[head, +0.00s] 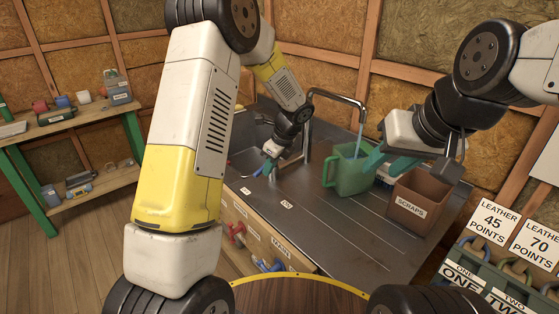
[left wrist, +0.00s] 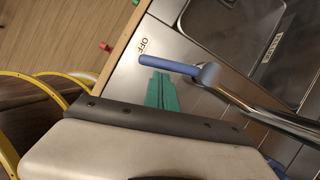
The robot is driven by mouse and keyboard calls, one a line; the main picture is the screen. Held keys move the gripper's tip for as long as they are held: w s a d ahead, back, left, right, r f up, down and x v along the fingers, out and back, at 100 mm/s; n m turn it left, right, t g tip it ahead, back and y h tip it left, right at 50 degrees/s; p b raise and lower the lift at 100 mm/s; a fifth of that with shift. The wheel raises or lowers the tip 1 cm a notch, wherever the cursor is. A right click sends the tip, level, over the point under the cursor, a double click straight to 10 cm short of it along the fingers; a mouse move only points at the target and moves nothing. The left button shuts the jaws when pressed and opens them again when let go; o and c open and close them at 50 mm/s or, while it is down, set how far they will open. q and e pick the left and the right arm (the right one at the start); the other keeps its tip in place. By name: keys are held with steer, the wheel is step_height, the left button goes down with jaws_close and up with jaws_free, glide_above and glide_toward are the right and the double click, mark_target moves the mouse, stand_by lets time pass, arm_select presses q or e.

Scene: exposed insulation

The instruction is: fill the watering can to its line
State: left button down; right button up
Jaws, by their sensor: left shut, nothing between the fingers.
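The green watering can (head: 346,178) stands upright on the metal counter, under the end of the curved tap (head: 338,94). A pale blue stream (head: 360,141) falls from the tap toward the can's top. I cannot make out the fill line or the water level. My left gripper (head: 267,167) is shut and empty beside the tap's blue lever; its teal fingers (left wrist: 160,92) lie close to the blue lever (left wrist: 168,65) in the left wrist view. Contact is unclear. My right gripper (head: 386,160) is at the can's right side; its hold is unclear.
A brown SCRAPS box (head: 420,201) stands just right of the can, close to my right arm. The sink (head: 248,160) lies left of the tap. The counter front (head: 350,232) is clear. An OFF label (left wrist: 143,45) shows near the lever.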

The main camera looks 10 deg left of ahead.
arm_select(q)
steer(key=shift+a, duration=0.15)
steer(key=shift+a+m+t, duration=0.3)
steer(key=shift+a+m, duration=0.45)
steer(key=shift+m, duration=0.25)
steer(key=shift+w+a+m+h, duration=0.25)
steer(key=shift+a+m+h, duration=0.05)
steer(key=shift+a, duration=0.1)
steer(key=shift+d, duration=0.1)
